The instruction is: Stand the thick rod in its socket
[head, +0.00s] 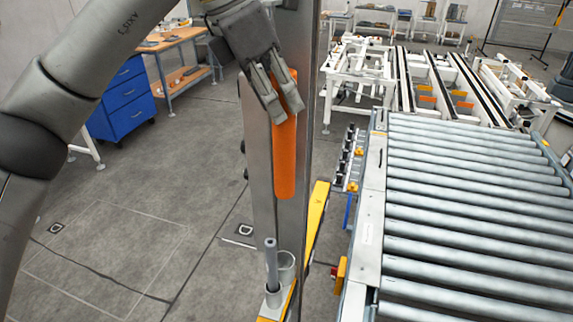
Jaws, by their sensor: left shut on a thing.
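The thick rod (285,160) is orange and hangs nearly upright in the head view. My left gripper (280,100) is shut on its upper end. The rod's lower end is in the air, apart from the sockets in the picture. A wide, grey, round socket (287,268) stands below and looks empty. Beside it on the left, a thin grey rod (271,262) stands upright in a smaller socket (273,297). My right gripper is not in view.
A roller conveyor (470,210) fills the right side. A grey column stands behind the rod, with a yellow bar (317,215) near its foot. A blue drawer cabinet (125,100) and a workbench (175,50) stand at the back left. The floor at left is clear.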

